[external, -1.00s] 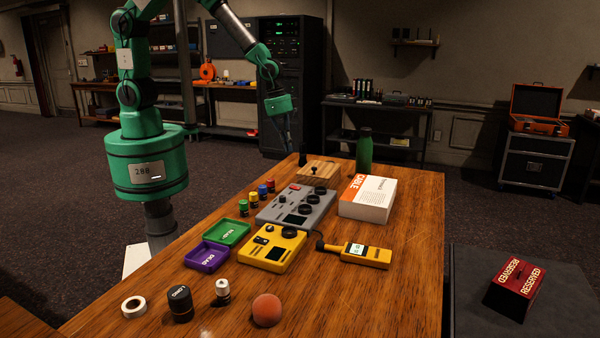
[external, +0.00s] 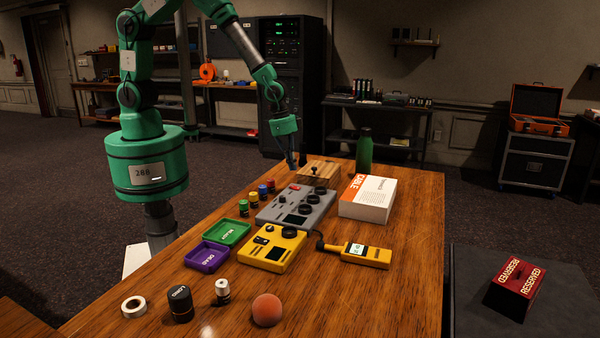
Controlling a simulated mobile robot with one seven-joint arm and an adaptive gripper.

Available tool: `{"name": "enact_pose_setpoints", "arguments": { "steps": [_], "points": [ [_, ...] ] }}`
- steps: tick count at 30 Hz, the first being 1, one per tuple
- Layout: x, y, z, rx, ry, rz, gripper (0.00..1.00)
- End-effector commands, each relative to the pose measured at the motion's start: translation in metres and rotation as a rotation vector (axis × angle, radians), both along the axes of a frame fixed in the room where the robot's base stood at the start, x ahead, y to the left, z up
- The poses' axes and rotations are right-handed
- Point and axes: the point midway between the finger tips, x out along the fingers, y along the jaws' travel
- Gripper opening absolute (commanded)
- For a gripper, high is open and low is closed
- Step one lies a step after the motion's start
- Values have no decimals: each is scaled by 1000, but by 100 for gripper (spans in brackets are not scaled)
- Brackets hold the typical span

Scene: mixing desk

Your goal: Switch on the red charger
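I cannot make out a red charger in the external view. Two panel devices lie on the wooden table: a grey one (external: 296,206) with black knobs and a small dark screen, and a yellow one (external: 272,247) with a knob and dark screen. A yellow handheld meter (external: 366,254) with a lit display lies to the right of the yellow device. My gripper (external: 292,164) points down near the table's far left edge, beyond the grey device and left of a wooden block. Its fingers are dark and small, so their opening is unclear.
The wooden block (external: 318,174) carries a black lever. Small coloured cylinders (external: 257,192), a green tray (external: 226,233) and a purple tray (external: 206,257) lie left. A red RESERVED box (external: 515,287) is on another surface.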

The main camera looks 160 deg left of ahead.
Motion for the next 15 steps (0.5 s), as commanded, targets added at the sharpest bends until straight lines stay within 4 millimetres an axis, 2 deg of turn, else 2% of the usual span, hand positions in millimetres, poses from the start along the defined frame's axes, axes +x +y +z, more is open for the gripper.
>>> {"name": "enact_pose_setpoints", "arguments": {
  "steps": [3, 9, 15],
  "points": [
    [3, 3, -21, -3, 2, -1, 0],
    [1, 1, -46, -2, 1, 1, 0],
    [0, 0, -58, 0, 0, 0, 0]
  ]
}}
